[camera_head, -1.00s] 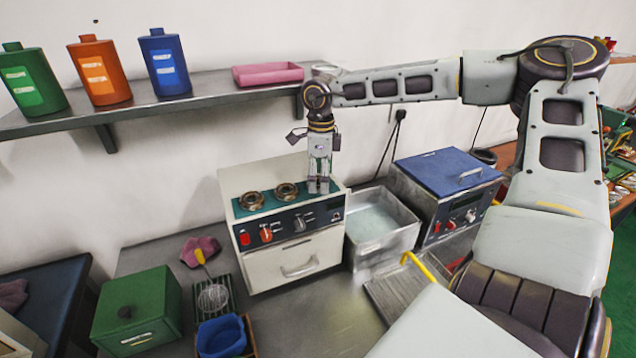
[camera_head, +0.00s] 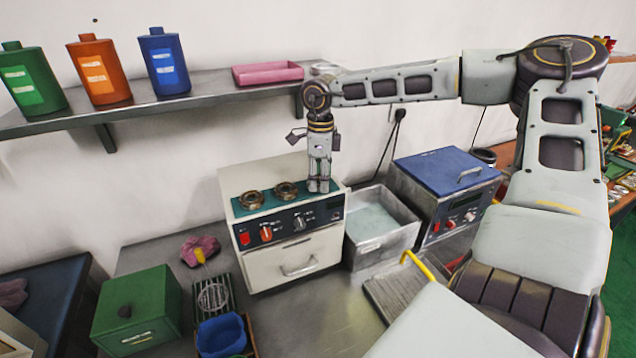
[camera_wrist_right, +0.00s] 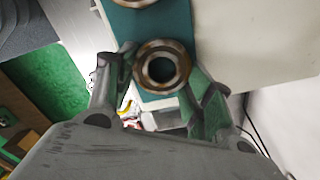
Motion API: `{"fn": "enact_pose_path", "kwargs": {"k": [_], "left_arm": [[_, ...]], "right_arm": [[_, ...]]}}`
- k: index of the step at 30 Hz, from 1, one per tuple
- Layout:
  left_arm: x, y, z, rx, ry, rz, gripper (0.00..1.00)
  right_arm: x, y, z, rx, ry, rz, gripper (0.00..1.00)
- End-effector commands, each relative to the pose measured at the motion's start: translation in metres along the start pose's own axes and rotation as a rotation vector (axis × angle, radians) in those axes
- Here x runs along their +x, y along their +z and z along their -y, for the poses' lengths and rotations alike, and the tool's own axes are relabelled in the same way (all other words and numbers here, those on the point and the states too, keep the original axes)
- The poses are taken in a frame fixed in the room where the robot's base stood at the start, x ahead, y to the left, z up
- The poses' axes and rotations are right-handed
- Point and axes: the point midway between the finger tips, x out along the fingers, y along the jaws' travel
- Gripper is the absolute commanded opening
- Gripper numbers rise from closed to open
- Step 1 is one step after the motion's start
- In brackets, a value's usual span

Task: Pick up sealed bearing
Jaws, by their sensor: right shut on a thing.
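My right gripper (camera_head: 319,187) points down at the right end of the teal top of a cream-coloured machine (camera_head: 292,255). In the right wrist view its two fingers (camera_wrist_right: 160,88) are shut on a metal bearing ring (camera_wrist_right: 178,84), one finger on each side. This ring is mostly hidden by the fingers in the head view. Two more bearing rings, one at the left (camera_head: 251,200) and one in the middle (camera_head: 286,191), sit on the teal top. Part of another ring (camera_wrist_right: 140,3) shows at the top of the wrist view. My left gripper is not in view.
A metal basin (camera_head: 382,222) and a blue-lidded device (camera_head: 447,175) stand right of the machine. A green box (camera_head: 137,308), a blue container (camera_head: 221,336) and a pink cloth (camera_head: 205,244) lie left. A shelf (camera_head: 210,93) with bottles and a pink tray (camera_head: 268,74) hangs above.

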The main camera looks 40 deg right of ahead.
Motion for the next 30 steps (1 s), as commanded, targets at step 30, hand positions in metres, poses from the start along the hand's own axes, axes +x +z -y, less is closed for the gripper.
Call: {"fn": "enact_pose_path", "kwargs": {"k": [30], "left_arm": [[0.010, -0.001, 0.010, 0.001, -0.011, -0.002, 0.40]], "right_arm": [[-0.115, 0.001, 0.001, 0.000, -0.004, 0.002, 0.29]]}}
